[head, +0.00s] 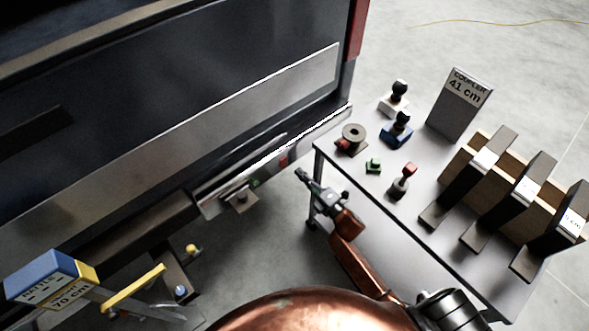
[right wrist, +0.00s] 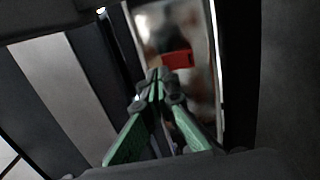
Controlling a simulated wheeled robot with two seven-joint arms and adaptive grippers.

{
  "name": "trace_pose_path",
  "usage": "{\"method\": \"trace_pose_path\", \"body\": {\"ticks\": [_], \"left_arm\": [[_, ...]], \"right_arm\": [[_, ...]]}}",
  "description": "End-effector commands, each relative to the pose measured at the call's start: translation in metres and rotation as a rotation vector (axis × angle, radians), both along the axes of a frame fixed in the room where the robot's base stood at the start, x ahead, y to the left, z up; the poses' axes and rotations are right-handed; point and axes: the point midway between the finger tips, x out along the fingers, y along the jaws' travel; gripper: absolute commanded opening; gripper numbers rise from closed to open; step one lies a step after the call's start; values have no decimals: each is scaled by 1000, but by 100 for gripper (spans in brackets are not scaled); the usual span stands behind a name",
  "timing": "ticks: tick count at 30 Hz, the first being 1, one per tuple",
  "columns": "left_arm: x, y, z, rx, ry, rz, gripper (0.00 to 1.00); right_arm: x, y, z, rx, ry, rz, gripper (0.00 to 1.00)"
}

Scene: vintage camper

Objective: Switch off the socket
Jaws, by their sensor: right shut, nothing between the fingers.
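A shiny metal strip (head: 225,195) runs along the low edge of the dark camper body. A small red part (head: 283,162) and a small green part (head: 255,183) show on it. In the right wrist view a red block (right wrist: 178,60) stands out on a blurred pale metal panel; it may be the socket's switch, but its position cannot be read. My right gripper (head: 301,174) is shut and empty, between the strip and the table. Its green fingers (right wrist: 155,90) meet just below the red block in the picture; contact cannot be told. My left gripper is not in view.
A grey table (head: 440,235) stands right of my right arm, holding stamp-like handles, a spool (head: 352,138), dark brackets and a "coupler 41 cm" sign (head: 460,104). A blue and yellow sign (head: 45,280) stands at lower left. Bare floor shows between camper and table.

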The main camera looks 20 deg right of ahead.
Motion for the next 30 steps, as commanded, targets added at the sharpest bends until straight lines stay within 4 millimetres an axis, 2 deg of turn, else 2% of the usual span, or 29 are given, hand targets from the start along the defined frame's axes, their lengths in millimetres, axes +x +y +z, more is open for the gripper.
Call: {"method": "trace_pose_path", "body": {"ticks": [1,6,12,18,30], "left_arm": [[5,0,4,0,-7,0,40],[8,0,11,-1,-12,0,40],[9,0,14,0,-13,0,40],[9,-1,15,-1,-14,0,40],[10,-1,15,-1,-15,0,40]], "right_arm": [[-13,-3,2,-1,4,0,0],[-44,-8,6,1,3,9,0],[-68,-15,8,0,2,9,0],[-75,-18,8,0,2,8,0],[-76,-19,8,0,2,7,0]]}}
